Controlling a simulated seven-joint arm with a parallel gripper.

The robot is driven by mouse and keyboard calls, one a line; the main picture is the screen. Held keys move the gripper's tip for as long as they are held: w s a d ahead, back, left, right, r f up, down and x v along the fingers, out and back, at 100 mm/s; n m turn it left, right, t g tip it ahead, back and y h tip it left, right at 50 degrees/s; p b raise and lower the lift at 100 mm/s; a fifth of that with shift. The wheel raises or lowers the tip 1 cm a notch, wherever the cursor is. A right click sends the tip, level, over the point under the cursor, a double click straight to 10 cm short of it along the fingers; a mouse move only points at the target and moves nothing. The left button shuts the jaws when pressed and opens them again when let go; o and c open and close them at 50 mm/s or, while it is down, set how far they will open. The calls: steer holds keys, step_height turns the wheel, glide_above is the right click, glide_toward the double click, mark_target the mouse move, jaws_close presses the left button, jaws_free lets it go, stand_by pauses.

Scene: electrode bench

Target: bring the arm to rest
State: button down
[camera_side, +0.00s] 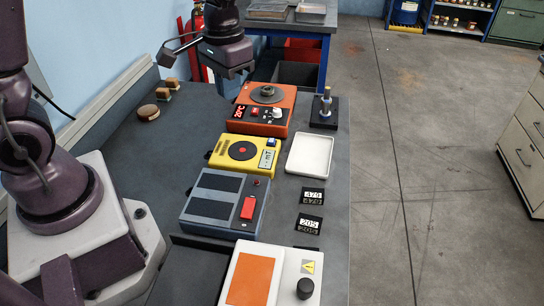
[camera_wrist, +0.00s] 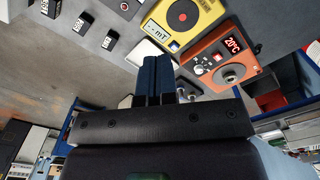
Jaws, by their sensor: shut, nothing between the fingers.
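My gripper (camera_side: 231,74) hangs in the air near the far end of the bench in the side view, close to the orange hotplate unit (camera_side: 266,109) and up and left of it. In the wrist view its two dark blue fingers (camera_wrist: 155,60) stand together, shut, with nothing held. The orange unit shows "20°C" and carries a round metal piece (camera_side: 267,91) on its plate. It also shows in the wrist view (camera_wrist: 208,62), right of the fingers. In the side view the fingertips are small and hard to make out.
The grey bench (camera_side: 165,165) holds a yellow meter (camera_side: 224,164), a grey box with a red switch (camera_side: 204,202), a white tray (camera_side: 308,154), a post on a black base (camera_side: 323,119) and black number labels (camera_side: 312,196). Small wooden pieces (camera_side: 148,111) lie left, with clear bench around them.

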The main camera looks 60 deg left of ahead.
steer(key=s+d+r+t, duration=0.1)
steer(key=s+r+t, duration=0.1)
steer(key=s+r, duration=0.4)
steer(key=s+d+r+m+t, duration=0.1)
steer(key=s+d+r+t, duration=0.1)
steer(key=s+r, duration=0.4)
steer(key=shift+s+r+t, duration=0.15)
steer(key=shift+s+t, duration=0.3)
steer(key=shift+t, duration=0.35)
stand_by(0.8)
